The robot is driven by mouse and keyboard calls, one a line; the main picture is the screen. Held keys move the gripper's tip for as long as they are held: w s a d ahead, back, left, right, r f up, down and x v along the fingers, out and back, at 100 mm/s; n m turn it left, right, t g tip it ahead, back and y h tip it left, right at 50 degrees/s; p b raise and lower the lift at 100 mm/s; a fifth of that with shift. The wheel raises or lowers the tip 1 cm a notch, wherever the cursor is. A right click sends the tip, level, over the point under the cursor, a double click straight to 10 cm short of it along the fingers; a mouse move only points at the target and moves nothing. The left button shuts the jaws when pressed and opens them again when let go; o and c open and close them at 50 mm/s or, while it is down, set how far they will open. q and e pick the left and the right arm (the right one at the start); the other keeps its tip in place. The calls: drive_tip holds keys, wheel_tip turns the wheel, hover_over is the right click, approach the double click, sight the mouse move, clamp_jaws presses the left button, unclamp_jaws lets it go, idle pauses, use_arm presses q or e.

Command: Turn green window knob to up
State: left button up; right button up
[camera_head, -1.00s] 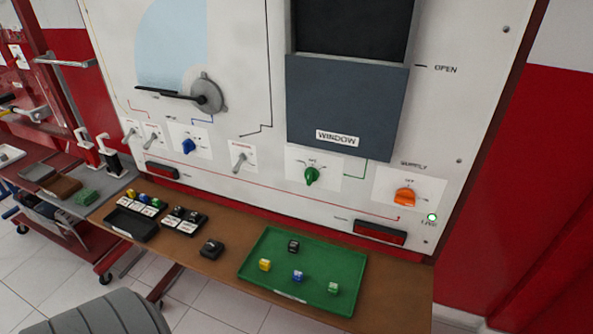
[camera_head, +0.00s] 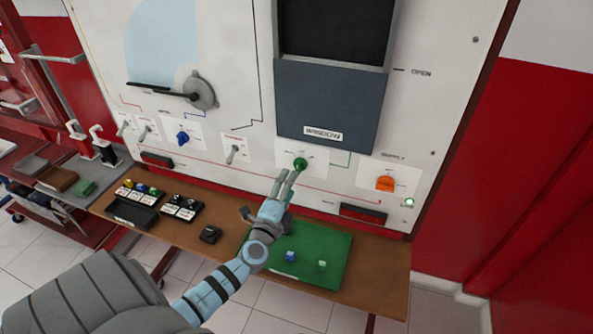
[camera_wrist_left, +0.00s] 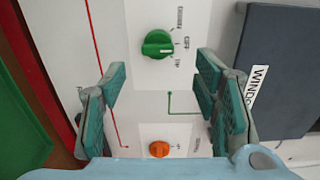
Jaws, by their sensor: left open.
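The green window knob (camera_head: 300,164) is on the white panel, below the grey window block (camera_head: 328,103). In the left wrist view the knob (camera_wrist_left: 158,44) shows ahead of the fingers, its pale mark toward the OFF label, with UP and another label to either side. My left gripper (camera_head: 286,181) reaches in from below, just short of the knob. In the left wrist view its two fingers (camera_wrist_left: 160,70) are spread apart with nothing between the pads. I cannot tell the exact gap to the knob. My right gripper is not in view.
An orange supply knob (camera_head: 385,183) sits to the right, by a lit green lamp (camera_head: 409,202). A blue knob (camera_head: 182,138) and switches are to the left. A green tray (camera_head: 325,258) with small blocks lies on the brown shelf (camera_head: 385,287) under my arm.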

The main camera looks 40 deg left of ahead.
sight(298, 169)
use_arm(q)
drive_tip(key=x, duration=0.3)
drive_tip(key=b+x, duration=0.1)
drive_tip(key=x, duration=0.2)
drive_tip(key=shift+w+a+f, duration=0.1)
drive_tip(key=shift+f, duration=0.15)
drive_tip(key=shift+w+a+r, duration=0.1)
drive_tip(key=shift+w, duration=0.25)
drive_tip(key=c, duration=1.1)
